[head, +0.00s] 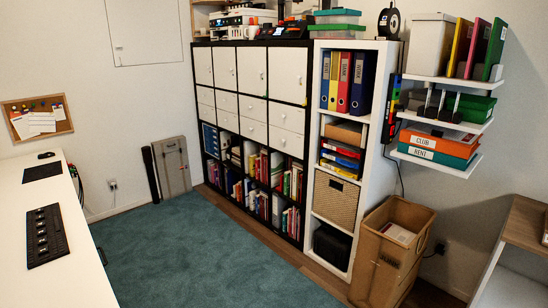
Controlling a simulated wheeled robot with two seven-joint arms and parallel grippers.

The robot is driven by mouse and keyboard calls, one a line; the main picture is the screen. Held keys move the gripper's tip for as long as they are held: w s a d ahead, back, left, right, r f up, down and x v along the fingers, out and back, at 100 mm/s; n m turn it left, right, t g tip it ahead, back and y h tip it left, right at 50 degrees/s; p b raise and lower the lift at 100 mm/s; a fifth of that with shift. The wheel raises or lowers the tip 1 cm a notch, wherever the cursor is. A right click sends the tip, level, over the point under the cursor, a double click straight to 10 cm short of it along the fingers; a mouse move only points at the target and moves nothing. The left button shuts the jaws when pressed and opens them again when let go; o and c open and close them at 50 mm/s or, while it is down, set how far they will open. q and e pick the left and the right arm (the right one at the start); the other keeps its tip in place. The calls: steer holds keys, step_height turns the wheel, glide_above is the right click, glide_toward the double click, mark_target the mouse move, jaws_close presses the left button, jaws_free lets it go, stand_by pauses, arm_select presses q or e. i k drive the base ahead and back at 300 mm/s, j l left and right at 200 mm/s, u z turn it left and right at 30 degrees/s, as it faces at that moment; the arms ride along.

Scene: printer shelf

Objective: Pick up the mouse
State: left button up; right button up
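A small black mouse (46,155) rests on the far part of the white desk (85,275) at the left of the head view. It lies just beyond a dark mouse pad (42,172), close to the desk's back edge near the wall. Neither of my grippers shows in the head view, so I cannot see whether they are open or shut.
A black keyboard-like device (46,235) lies nearer on the desk. Teal carpet (195,255) leaves open floor beside the desk. A black-and-white shelf unit (254,68) lines the back, with a white shelf (365,190) and a cardboard box (388,255) at right.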

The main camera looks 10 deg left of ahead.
mark_target(49, 154)
steer(key=i+j+u, duration=0.1)
steer(key=i+u, duration=0.15)
steer(key=i, duration=0.3)
steer(key=i+u, duration=0.25)
steer(key=i, duration=0.3)
steer(key=i+l+u, duration=0.1)
steer(key=i+u, duration=0.15)
steer(key=i, duration=0.3)
steer(key=i+l+u, duration=0.25)
steer(key=i, duration=0.25)
steer(key=i+l+u, duration=0.25)
steer(key=i, duration=0.3)
